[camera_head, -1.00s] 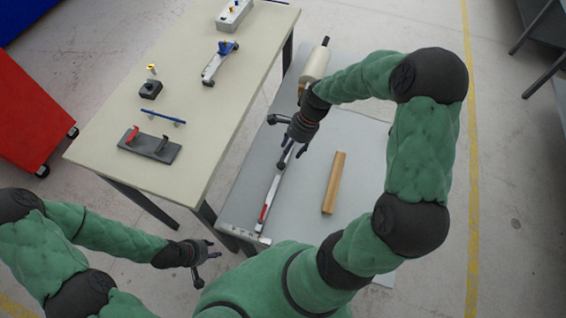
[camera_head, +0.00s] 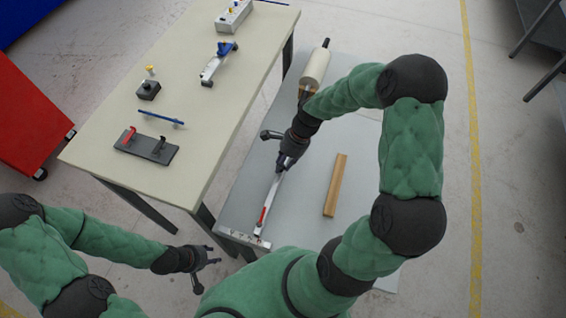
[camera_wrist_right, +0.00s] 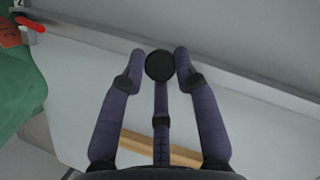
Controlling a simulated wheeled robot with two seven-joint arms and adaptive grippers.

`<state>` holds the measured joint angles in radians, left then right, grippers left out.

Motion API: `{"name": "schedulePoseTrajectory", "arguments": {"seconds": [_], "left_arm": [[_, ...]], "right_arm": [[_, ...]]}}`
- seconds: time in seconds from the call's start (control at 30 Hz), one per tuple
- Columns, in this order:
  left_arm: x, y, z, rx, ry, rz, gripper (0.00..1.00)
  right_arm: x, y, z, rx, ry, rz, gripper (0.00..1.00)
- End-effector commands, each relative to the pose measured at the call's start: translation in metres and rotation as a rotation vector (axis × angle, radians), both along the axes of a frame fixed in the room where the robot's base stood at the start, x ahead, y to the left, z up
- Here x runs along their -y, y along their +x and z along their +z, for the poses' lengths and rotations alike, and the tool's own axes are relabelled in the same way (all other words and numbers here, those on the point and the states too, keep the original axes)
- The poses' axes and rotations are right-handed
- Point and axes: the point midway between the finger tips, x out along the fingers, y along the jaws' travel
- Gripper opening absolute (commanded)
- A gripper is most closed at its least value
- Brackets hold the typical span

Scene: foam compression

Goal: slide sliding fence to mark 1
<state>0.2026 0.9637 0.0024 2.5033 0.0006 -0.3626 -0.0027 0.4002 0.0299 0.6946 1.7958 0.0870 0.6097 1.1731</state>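A long pale bar with a red piece (camera_head: 262,214) near its front end lies on the grey table; I take it for the sliding fence (camera_head: 272,196). Its edge and red piece (camera_wrist_right: 30,23) show at the upper left of the right wrist view. My right gripper (camera_head: 284,163) is over the bar's far part. In the right wrist view its fingers (camera_wrist_right: 159,68) are apart, with a round black knob-like part (camera_wrist_right: 159,65) between the tips; contact is unclear. My left gripper (camera_head: 208,270) is open and empty off the table. Mark 1 is not readable.
A wooden strip (camera_head: 335,185) lies right of the bar. A pale roller (camera_head: 314,68) is at the far end of the grey table (camera_head: 300,220). The beige table (camera_head: 205,110) on the left holds a dark tray (camera_head: 146,146) and several small tools.

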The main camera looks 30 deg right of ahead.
Motion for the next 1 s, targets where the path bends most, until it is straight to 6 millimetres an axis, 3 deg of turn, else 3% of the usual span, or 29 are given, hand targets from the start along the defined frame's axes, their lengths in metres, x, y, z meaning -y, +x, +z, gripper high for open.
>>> {"name": "schedulePoseTrajectory", "arguments": {"seconds": [0.33, 0.7, 1.0], "left_arm": [[0.000, 0.000, 0.002, 0.000, 0.000, 0.000, 0.40], [0.000, 0.000, 0.028, 0.000, 0.000, 0.000, 0.40], [0.000, 0.000, 0.029, 0.000, 0.000, 0.000, 0.40]], "right_arm": [[-0.003, 0.001, 0.001, -0.004, 0.002, 0.003, 0.00], [-0.035, 0.037, 0.002, -0.004, 0.002, 0.005, 0.00], [-0.040, 0.043, 0.000, -0.005, 0.003, 0.002, 0.00]]}}
